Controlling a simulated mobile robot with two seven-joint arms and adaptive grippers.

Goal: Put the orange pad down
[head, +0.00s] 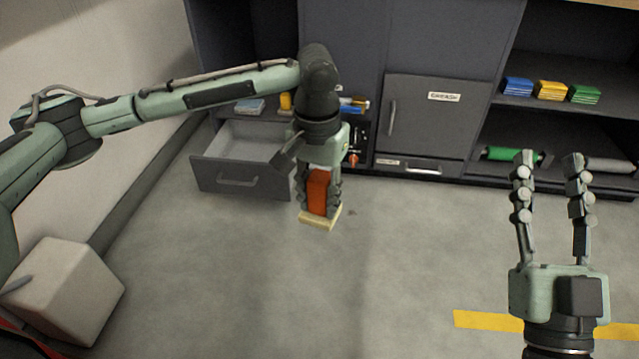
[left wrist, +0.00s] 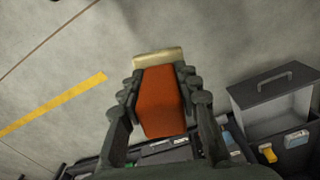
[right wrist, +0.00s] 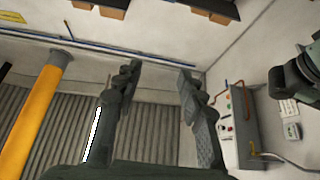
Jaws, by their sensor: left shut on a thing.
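The orange pad (head: 319,190) is an orange-red block with a pale cream base along its lower end. My left gripper (head: 320,200) is shut on it and holds it upright, cream end down, in front of the cabinets. In the left wrist view the orange pad (left wrist: 160,100) sits between both fingers, its cream end beyond the fingertips. Whether the cream end touches anything below is hard to tell; only grey floor shows around it. My right gripper (head: 547,165) is open and empty at the right, fingers pointing up; the right wrist view shows nothing between its fingers (right wrist: 160,75).
An open, seemingly empty drawer (head: 240,177) juts out behind the left gripper. A closed cabinet door (head: 430,118) is right of it. Shelves hold blue, yellow and green stacks (head: 550,91) and a green roll (head: 500,154). A pale box (head: 65,290) stands at left. The middle floor is clear.

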